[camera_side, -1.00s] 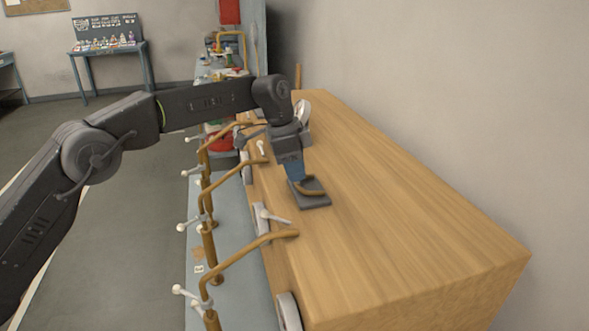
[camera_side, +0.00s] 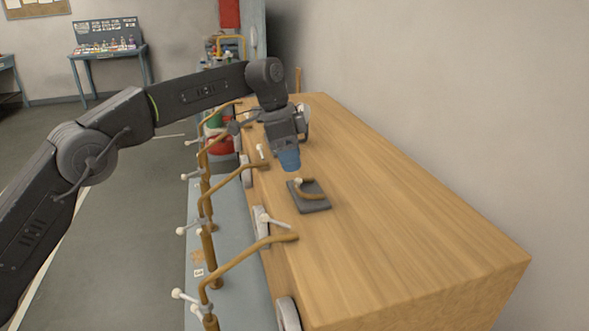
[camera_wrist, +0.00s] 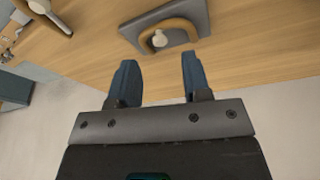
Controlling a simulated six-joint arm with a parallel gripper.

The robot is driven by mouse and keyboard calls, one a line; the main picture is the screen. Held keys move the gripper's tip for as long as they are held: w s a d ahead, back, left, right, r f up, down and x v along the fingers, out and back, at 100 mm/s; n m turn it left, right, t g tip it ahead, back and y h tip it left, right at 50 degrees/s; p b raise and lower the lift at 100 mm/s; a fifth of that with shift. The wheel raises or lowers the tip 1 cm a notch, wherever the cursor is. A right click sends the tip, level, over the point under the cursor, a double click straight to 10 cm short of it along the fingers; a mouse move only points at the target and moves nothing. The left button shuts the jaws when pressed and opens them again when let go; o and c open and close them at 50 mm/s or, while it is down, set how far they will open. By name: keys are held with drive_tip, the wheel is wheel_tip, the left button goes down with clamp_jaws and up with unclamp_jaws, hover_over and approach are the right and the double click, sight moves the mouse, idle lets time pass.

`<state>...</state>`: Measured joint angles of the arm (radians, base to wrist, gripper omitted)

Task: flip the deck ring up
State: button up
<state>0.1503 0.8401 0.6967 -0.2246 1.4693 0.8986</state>
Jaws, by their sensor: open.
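The deck ring (camera_side: 311,195) is a tan-brown curved bar on a dark grey square plate (camera_side: 318,207), which sits on the wooden block top. A small pale knob (camera_side: 298,181) shows at the ring's left end. The ring appears to lie low over the plate; its exact tilt is hard to tell. In the wrist view the ring (camera_wrist: 184,25) arches around the pale knob (camera_wrist: 159,39) on the plate (camera_wrist: 198,12). My gripper (camera_side: 290,168) is above and just behind the plate, apart from the ring. Its blue fingers (camera_wrist: 158,62) are open, with nothing between them.
The wooden block top (camera_side: 420,230) is broad and clear to the right of the plate. Along its left side run several bent brown pipes (camera_side: 240,260) with pale-knobbed handles (camera_side: 275,220). A grey wall (camera_side: 470,100) stands behind the block.

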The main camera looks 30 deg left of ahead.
drive_tip(key=v, duration=0.3)
drive_tip(key=shift+r, duration=0.3)
drive_tip(key=h, duration=0.1)
approach(299, 179)
drive_tip(key=shift+t, duration=0.4)
drive_tip(key=x, duration=0.5)
drive_tip(key=s+x, duration=0.1)
drive_tip(key=x, duration=0.2)
drive_tip(key=shift+w+f, duration=0.1)
drive_tip(key=shift+f, duration=0.1)
clamp_jaws()
